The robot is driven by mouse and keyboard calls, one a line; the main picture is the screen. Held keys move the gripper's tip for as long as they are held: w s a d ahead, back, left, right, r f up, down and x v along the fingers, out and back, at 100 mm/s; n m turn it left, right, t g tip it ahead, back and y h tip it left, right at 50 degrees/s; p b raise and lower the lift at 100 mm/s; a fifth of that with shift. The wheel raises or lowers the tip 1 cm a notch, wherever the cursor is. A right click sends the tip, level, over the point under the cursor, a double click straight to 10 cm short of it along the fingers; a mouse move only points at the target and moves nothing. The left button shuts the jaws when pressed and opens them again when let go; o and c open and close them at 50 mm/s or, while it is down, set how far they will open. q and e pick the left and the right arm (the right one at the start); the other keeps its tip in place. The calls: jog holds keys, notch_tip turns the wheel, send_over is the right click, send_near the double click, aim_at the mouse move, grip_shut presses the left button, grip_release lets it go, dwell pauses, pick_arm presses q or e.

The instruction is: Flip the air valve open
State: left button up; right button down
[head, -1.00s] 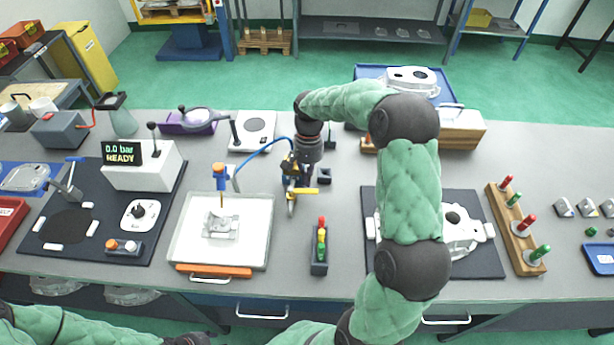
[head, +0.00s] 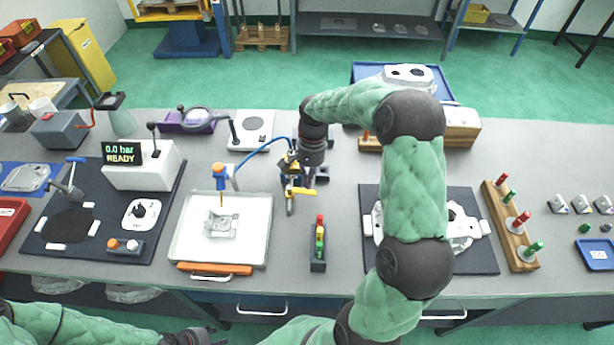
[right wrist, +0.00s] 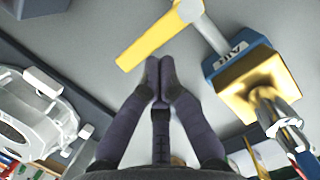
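The air valve has a blue block marked AIR (right wrist: 232,55) with a brass-yellow body, at upper right in the right wrist view. Its flat yellow lever (right wrist: 155,38) sticks out to the left from a grey pivot. In the head view the lever (head: 302,191) shows beneath my right wrist. My right gripper (right wrist: 160,62) is empty, its fingertips together, close beside the lever; I cannot tell whether they touch it. In the head view my right arm partly hides the valve. My left gripper (head: 195,338) is only partly seen at the bottom edge, away from the valve.
A blue hose (head: 262,145) runs near the valve. Left of it is a white tray (head: 185,252) with a casting. A signal-light block (head: 318,265) stands in front. A casting on a dark mat (head: 485,258) lies right, partly behind my arm. A display reads 0.0 bar READY (head: 122,153).

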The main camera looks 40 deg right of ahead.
jog(key=s+m+p, duration=0.1)
jog(key=m+p, duration=0.1)
jog(key=m, duration=0.1)
jog(key=shift+s+a+r+t, duration=0.2)
jog(key=shift+s+a+t, duration=0.15)
jog(key=shift+t, duration=0.05)
jog(key=m, duration=0.1)
jog(key=s+a+m+p, duration=0.1)
jog(key=m, duration=0.1)
jog(key=m+t+p, duration=0.1)
jog(key=m, duration=0.1)
jog(key=shift+s+a, duration=0.3)
jog(key=shift+a, duration=0.1)
jog(key=a+m+p, duration=0.1)
jog(key=m, duration=0.1)
jog(key=a+m+t+p, duration=0.1)
jog(key=m, duration=0.1)
jog(key=shift+s+p, duration=0.3)
jog(key=shift+s, duration=0.05)
jog(key=shift+a+f+p, duration=0.15)
jog(key=shift+a+p, duration=0.3)
jog(key=shift+a, duration=0.35)
